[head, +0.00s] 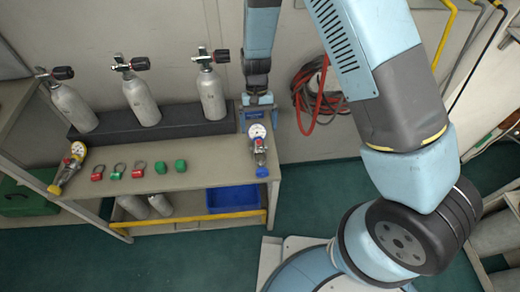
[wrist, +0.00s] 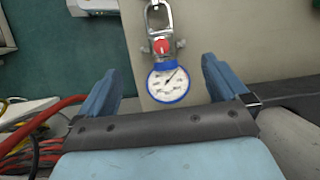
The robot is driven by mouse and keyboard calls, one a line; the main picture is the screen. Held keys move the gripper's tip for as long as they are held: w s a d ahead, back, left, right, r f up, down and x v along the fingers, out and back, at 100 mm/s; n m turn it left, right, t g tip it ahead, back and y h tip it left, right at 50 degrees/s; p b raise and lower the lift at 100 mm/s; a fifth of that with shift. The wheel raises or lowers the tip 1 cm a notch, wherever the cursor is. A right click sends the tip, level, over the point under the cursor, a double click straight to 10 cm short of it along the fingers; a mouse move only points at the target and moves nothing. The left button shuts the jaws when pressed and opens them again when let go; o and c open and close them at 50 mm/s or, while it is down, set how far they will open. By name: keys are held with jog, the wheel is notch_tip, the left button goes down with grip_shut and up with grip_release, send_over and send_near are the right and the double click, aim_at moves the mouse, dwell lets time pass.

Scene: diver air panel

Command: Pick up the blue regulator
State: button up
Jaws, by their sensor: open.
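The blue regulator (head: 258,150) lies at the right end of the workbench, with a white round gauge at the back and a blue cap toward the front edge. In the wrist view, the regulator (wrist: 162,48) shows its blue-rimmed gauge, a red knob and a metal yoke. My gripper (head: 258,101) is at its gauge end, toward the wall. In the wrist view my gripper (wrist: 163,72) is open, its light-blue fingers either side of the gauge with gaps on both sides. Neither finger appears to touch it. The height gap cannot be told.
The workbench (head: 215,178) also holds a yellow regulator (head: 70,168) at left, and red (head: 139,169) and green pieces (head: 181,165). Grey cylinders (head: 211,97) stand on a dark rack behind. A blue bin (head: 234,198) is below. Red hoses (head: 318,95) hang at right.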

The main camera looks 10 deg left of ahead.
aim_at(258, 139)
jog(key=shift+a+x, duration=0.1)
jog(key=shift+x, duration=1.85)
jog(key=shift+a+x, duration=0.15)
jog(key=shift+x, duration=1.8)
jog(key=shift+c, duration=0.5)
jog(key=c, duration=1.4)
jog(key=shift+r, duration=0.7)
jog(key=s+a+r, duration=0.2)
jog(key=s+r, duration=0.2)
jog(key=s+a+r, duration=0.2)
jog(key=s+r, duration=0.1)
jog(key=s, duration=0.1)
jog(key=s+a+r, duration=0.3)
jog(key=s+r, duration=0.1)
jog(key=shift+a+r, duration=0.1)
jog(key=shift+r, duration=0.2)
jog(key=shift+s, duration=0.1)
